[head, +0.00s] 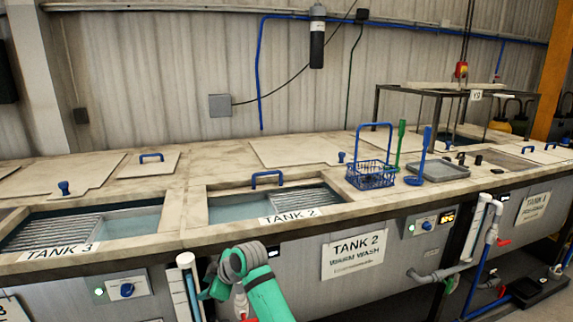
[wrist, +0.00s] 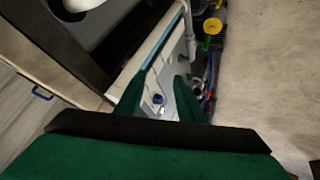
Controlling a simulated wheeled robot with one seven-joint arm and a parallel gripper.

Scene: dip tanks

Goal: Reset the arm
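My green arm (head: 265,295) rises from the bottom of the head view in front of the tank row, between the Tank 3 and Tank 2 fronts. My gripper (head: 211,284) is low beside the pale vertical pipe, partly hidden by my arm's grey joint. In the wrist view my gripper (wrist: 160,80) shows two dark green fingers standing apart, with nothing held between them. A white panel with a blue knob (wrist: 158,99) shows beyond the gap. I cannot tell how near the fingers are to the pipe.
Tank 2 (head: 240,208) and Tank 3 (head: 120,223) stand partly open. A blue wire basket (head: 371,176), a green-handled tool (head: 400,145), a blue ladle (head: 415,178) and a grey tray (head: 440,171) are on the worktop. Bare floor (wrist: 275,60) shows at right in the wrist view.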

